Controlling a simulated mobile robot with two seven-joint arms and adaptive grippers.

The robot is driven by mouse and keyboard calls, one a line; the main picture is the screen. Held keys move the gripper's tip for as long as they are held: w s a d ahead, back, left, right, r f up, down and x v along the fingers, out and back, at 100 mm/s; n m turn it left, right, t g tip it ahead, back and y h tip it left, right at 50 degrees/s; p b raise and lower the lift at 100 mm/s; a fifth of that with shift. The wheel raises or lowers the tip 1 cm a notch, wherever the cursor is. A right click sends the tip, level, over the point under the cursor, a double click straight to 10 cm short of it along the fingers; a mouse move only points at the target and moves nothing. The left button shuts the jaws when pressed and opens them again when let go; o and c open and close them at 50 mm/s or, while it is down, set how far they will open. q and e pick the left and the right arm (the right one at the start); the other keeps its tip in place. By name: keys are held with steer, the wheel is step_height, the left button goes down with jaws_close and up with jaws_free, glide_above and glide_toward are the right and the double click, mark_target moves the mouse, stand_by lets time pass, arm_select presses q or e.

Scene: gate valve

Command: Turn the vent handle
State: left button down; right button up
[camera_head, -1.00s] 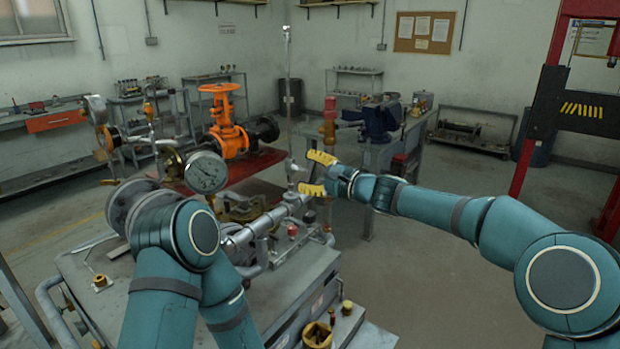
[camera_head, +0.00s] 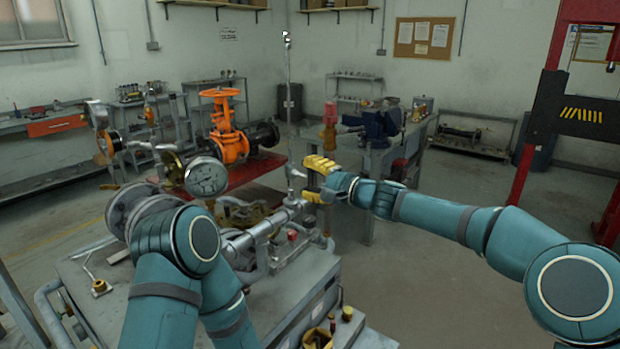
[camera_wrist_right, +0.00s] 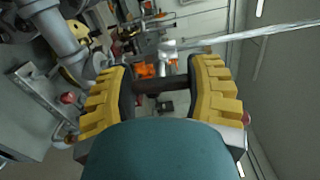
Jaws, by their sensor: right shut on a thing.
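The fingers mostly hide the handle in the head view. My left arm is folded at the lower left, and its gripper is out of sight.
A round pressure gauge (camera_head: 207,177) stands left of the vent pipe. An orange gate valve (camera_head: 229,135) is behind on a red stand. A grey bench with a blue vise (camera_head: 382,124) stands behind my right gripper. Open floor (camera_head: 430,270) lies right of the cart.

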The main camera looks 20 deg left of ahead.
steer(key=o, duration=1.2)
steer(key=v, duration=1.2)
